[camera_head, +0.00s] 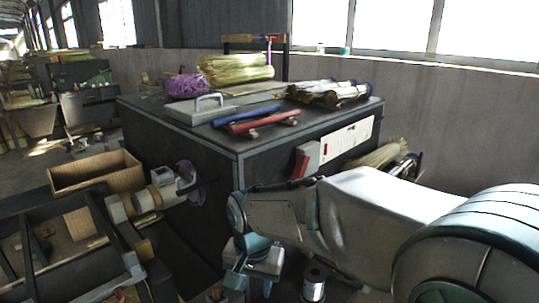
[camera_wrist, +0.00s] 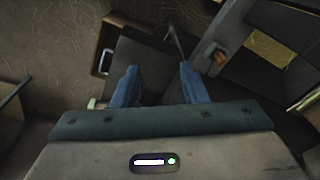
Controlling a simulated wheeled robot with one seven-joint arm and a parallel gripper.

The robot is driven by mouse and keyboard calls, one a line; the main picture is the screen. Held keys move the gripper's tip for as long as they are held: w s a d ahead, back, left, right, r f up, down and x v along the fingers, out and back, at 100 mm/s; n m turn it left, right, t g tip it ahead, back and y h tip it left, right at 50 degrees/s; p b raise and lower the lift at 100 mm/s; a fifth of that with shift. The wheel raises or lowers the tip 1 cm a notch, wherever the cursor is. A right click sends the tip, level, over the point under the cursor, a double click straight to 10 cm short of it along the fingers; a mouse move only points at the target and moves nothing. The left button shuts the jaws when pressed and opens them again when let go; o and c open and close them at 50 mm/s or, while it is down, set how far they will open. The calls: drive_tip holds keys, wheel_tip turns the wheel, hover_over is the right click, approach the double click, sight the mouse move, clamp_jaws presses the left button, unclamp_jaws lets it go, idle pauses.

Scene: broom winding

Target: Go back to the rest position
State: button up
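My gripper (camera_head: 250,283) hangs low in front of the dark workbench, at the end of my white arm, in the head view. In the wrist view, the two blue fingers of my gripper (camera_wrist: 160,84) stand well apart with nothing held between them. The winding spindle (camera_head: 150,199), with purple twine at its end, is to the left of my gripper and apart from it. A silver spool (camera_head: 314,283) stands low, just right of my gripper.
The workbench top (camera_head: 165,118) carries a straw bundle (camera_head: 235,69), purple twine (camera_head: 187,86), red and blue handles (camera_head: 262,121) and dark-ended bundles (camera_head: 330,92). A wooden box (camera_head: 97,172) and a dark slatted frame (camera_head: 60,262) are at the left. More straw (camera_head: 378,154) sticks out at right.

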drive_tip(key=s+d+r+n+t+p, duration=0.1)
drive_tip(key=s+d+r+p, duration=0.1)
drive_tip(key=s+d, duration=0.3)
drive_tip(key=s+d+r+n+p, duration=0.1)
drive_tip(key=s+d, duration=0.4)
drive_tip(key=d, duration=0.8)
wheel_tip(320, 180, up, 3)
drive_tip(key=shift+s+f+n+t+p, duration=0.1)
drive_tip(key=shift+s+n+t+p, duration=0.25)
drive_tip(key=shift+p, duration=0.25)
